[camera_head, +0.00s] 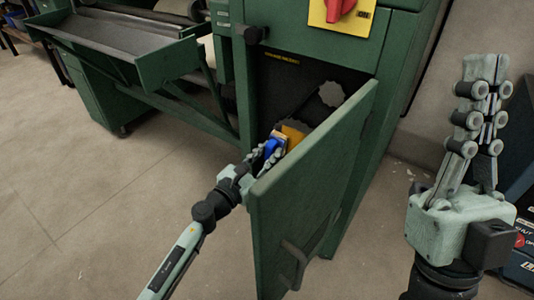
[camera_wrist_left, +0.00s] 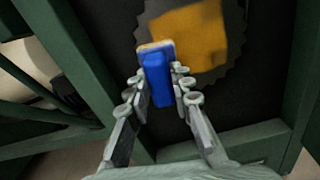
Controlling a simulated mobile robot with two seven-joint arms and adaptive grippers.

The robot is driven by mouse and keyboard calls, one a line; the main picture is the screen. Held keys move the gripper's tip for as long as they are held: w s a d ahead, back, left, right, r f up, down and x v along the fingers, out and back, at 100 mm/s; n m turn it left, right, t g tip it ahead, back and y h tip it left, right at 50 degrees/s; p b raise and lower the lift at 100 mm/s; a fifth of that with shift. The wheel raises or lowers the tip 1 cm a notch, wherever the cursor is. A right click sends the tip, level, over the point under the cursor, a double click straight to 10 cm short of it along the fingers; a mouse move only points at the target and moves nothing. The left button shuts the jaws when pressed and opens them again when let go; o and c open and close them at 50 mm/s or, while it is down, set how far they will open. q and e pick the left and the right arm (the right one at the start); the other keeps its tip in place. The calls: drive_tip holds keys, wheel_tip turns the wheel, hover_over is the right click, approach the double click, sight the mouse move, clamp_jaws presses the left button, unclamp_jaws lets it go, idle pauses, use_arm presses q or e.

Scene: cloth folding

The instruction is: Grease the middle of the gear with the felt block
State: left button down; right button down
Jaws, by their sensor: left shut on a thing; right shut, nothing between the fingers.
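My left gripper (camera_head: 267,151) reaches into the open green cabinet and is shut on the felt block (camera_head: 274,145). The block has a blue body and a tan felt end, which shows in the left wrist view (camera_wrist_left: 156,47). A dark grey toothed gear (camera_wrist_left: 148,15) stands in front of the block, with a broad yellow-orange patch (camera_wrist_left: 190,38) over its middle. The felt end overlaps the patch's left edge in that view; I cannot tell whether it touches. In the head view the door partly hides the gear. My right gripper (camera_head: 488,82) is shut and empty, pointing up at the right.
The cabinet door (camera_head: 318,185) stands open just right of my left gripper. A second gear-shaped disc (camera_head: 331,93) is higher inside the cabinet. A red switch on a yellow plate (camera_head: 341,11) is above. A green tray (camera_head: 115,38) projects at left. The front-left floor is clear.

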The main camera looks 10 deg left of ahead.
sight(278, 137)
use_arm(q)
drive_tip(key=shift+s+d+r+p, duration=1.1)
drive_tip(key=shift+s+d, duration=0.8)
drive_tip(key=shift+d, duration=2.8)
drive_tip(key=shift+w+a+f+b, duration=0.1)
drive_tip(key=shift+w+a+b, duration=0.15)
drive_tip(key=shift+w+a, duration=0.9)
drive_tip(key=shift+w+a+f+b, duration=0.2)
drive_tip(key=shift+a+b, duration=0.1)
drive_tip(key=shift+a, duration=1.75)
drive_tip(key=shift+w+a+f+b, duration=0.1)
drive_tip(key=shift+w+a+b, duration=0.15)
drive_tip(key=shift+w+a, duration=0.9)
drive_tip(key=shift+s+a+r+p, duration=0.25)
drive_tip(key=shift+s+r+p, duration=0.05)
drive_tip(key=shift+r+p, duration=0.2)
drive_tip(key=shift+s+a+r+p, duration=0.25)
drive_tip(key=shift+r+p, duration=0.1)
drive_tip(key=shift+r, duration=0.1)
drive_tip(key=shift+s+d+f, duration=0.1)
drive_tip(key=shift+d, duration=0.2)
drive_tip(key=s+d+p, duration=0.1)
drive_tip(key=s+d, duration=0.2)
drive_tip(key=d, duration=0.6)
drive_tip(key=shift+s+p, duration=0.3)
drive_tip(key=shift+s, duration=0.05)
